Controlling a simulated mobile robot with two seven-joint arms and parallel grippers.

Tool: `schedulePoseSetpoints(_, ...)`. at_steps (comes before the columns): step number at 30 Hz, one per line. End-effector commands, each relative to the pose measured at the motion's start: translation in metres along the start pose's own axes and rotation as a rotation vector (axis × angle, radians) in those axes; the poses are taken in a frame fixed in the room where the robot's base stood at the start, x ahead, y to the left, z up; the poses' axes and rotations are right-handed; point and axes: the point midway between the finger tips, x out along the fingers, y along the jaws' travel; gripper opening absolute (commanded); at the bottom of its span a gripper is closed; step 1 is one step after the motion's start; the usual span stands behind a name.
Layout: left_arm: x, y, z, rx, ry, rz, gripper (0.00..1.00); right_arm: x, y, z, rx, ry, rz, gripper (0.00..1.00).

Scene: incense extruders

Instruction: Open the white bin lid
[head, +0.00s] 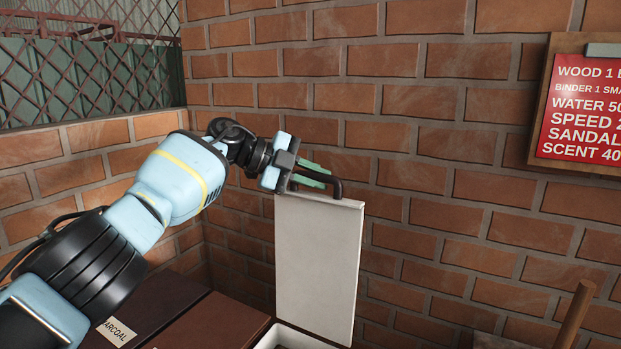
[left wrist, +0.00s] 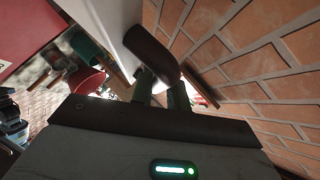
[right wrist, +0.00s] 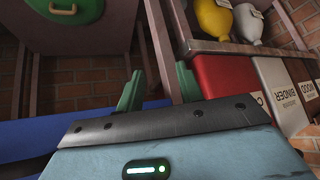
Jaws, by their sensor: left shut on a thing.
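The white bin lid (head: 318,262) stands raised, nearly upright, in front of the brick wall in the head view. Its dark curved handle (head: 336,187) is at the top edge. My left gripper (head: 312,173) is shut on this handle. The left wrist view shows the dark handle (left wrist: 152,52) between the green fingertips, with the pale lid (left wrist: 100,18) beside it. The white bin's rim (head: 290,336) shows below the lid, with a dark inside; most of the bin is cut off. My right gripper (right wrist: 158,90) is open and empty in the right wrist view.
Brown lids, one labelled charcoal (head: 118,331), lie left of the white bin. The brick wall (head: 430,130) is close behind the raised lid. A red sign (head: 590,110) hangs at right. The right wrist view shows a shelf with bags (right wrist: 213,18) above labelled bins.

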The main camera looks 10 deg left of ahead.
Motion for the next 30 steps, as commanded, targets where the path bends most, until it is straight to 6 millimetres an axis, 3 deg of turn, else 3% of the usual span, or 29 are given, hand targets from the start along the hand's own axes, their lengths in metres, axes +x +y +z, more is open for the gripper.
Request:
schedulePoseSetpoints(12,0.001,0.000,0.000,0.001,-0.002,0.000,0.00,-0.002,-0.001,0.004,0.001,-0.008,-0.001,0.36)
schedulePoseSetpoints(13,0.001,0.000,0.000,0.001,-0.002,0.000,0.17,-0.002,-0.001,0.004,0.002,-0.008,-0.001,0.36)
schedulePoseSetpoints(18,0.001,0.000,0.000,0.001,-0.002,0.000,0.38,-0.002,-0.001,0.004,0.002,-0.008,-0.001,0.36)
schedulePoseSetpoints(26,0.000,0.001,0.001,-0.001,-0.001,0.002,0.38,-0.002,-0.001,0.002,0.001,-0.004,-0.001,0.36)
schedulePoseSetpoints(30,-0.012,0.000,0.000,0.000,-0.004,0.001,0.38,-0.002,0.000,-0.007,0.000,0.011,0.001,0.36)
